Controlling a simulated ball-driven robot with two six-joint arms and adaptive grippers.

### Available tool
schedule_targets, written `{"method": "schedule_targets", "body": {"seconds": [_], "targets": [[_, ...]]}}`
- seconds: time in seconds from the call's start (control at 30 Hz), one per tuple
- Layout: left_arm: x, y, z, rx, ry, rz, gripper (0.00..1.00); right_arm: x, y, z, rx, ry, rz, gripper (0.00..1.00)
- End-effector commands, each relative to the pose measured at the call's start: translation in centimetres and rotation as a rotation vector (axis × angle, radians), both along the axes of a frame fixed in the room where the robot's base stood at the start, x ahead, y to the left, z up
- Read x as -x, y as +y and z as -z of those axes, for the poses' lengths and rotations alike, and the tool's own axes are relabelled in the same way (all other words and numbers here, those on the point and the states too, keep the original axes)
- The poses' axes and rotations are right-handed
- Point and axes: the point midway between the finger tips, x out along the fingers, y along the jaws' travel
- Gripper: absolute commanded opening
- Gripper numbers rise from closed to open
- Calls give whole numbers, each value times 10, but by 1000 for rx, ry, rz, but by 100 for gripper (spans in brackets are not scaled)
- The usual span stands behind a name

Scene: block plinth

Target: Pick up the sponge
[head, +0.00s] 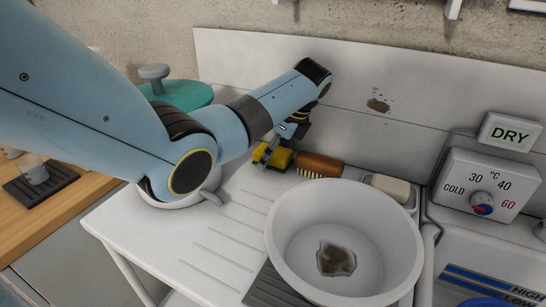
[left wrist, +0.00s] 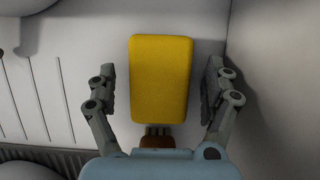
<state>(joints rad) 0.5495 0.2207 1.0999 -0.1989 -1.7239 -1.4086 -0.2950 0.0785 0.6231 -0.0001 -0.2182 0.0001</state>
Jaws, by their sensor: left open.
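The sponge (head: 277,158) is yellow with a dark green side. In the head view it lies at the back of the white draining surface, close to the wall panel, partly hidden by my left gripper (head: 282,137). In the left wrist view the yellow face of the sponge (left wrist: 161,79) shows between the two fingers of my left gripper (left wrist: 161,88). The fingers are open, with a gap on each side of the sponge. My right gripper is in neither view.
A brush with a brown back (head: 319,167) lies just right of the sponge. A pale soap-like block (head: 390,187) is further right. A white basin (head: 290,226) with a brown stain inside stands in front. A pot with a teal lid (head: 186,94) is behind my left arm.

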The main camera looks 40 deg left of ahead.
Motion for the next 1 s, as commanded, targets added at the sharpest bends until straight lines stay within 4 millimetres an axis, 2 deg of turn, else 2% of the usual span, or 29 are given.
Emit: {"method": "schedule_targets", "body": {"seconds": [0.17, 0.2, 0.57, 0.87, 1.0], "targets": [[0, 0, 0, 0, -1, 0, 85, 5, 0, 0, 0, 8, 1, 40], [0, 0, 0, 0, -1, 0, 82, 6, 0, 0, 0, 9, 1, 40], [0, 0, 0, 0, -1, 0, 35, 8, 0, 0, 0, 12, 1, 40], [0, 0, -3, 0, -1, 0, 34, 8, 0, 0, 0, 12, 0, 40], [-1, 0, -14, -1, -4, 2, 34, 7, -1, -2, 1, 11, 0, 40]]}}
